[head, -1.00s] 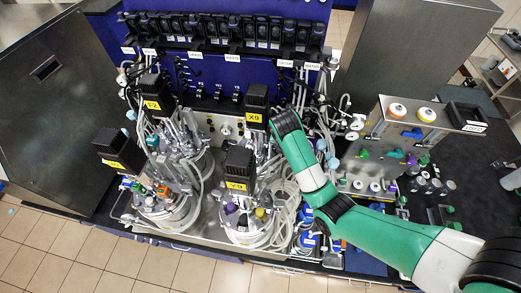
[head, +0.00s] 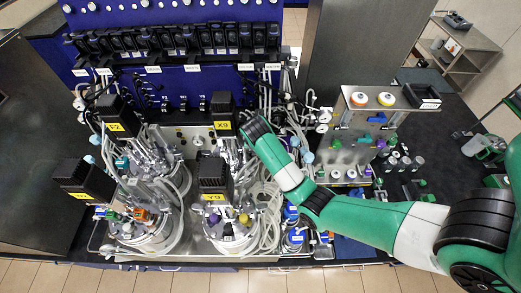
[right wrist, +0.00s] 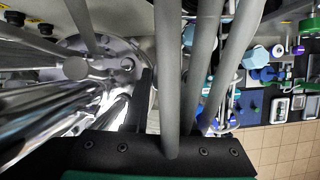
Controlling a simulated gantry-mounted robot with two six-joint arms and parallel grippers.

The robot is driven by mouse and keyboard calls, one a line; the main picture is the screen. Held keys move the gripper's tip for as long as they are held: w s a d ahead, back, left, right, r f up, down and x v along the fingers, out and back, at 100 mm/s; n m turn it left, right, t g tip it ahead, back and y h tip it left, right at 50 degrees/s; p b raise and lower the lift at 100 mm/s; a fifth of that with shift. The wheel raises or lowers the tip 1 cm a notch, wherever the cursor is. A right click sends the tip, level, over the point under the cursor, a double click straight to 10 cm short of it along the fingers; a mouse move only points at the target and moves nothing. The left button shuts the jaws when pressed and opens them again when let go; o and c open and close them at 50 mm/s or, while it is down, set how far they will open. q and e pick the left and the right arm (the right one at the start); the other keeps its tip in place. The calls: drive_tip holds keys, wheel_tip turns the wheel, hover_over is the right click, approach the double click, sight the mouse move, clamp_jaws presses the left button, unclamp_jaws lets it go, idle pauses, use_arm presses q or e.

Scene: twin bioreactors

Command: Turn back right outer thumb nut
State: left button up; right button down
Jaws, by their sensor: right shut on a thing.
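The back right bioreactor carries a black motor with a yellow label (head: 222,115) in the head view. My right arm reaches to its right side, and the arm's end hides the gripper there. In the right wrist view the black base and dark fingers of my right gripper (right wrist: 175,110) show behind grey tubes. It is shut at the shiny metal vessel head (right wrist: 90,55). The thumb nut cannot be made out; the tubes and fingers cover the grip. My left gripper is not in view.
The front right motor (head: 215,178) and front left motor (head: 88,180) stand close by. Coiled clear tubing (head: 262,215) lies right of the vessels. A metal rack (head: 375,125) with bottles stands further right. Grey tubes crowd the wrist.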

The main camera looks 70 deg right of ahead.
drive_tip(key=m+g, duration=0.1)
drive_tip(key=m, duration=0.1)
drive_tip(key=shift+w+m, duration=0.1)
drive_tip(key=shift+m, duration=0.3)
drive_tip(key=c, duration=0.7)
unclamp_jaws()
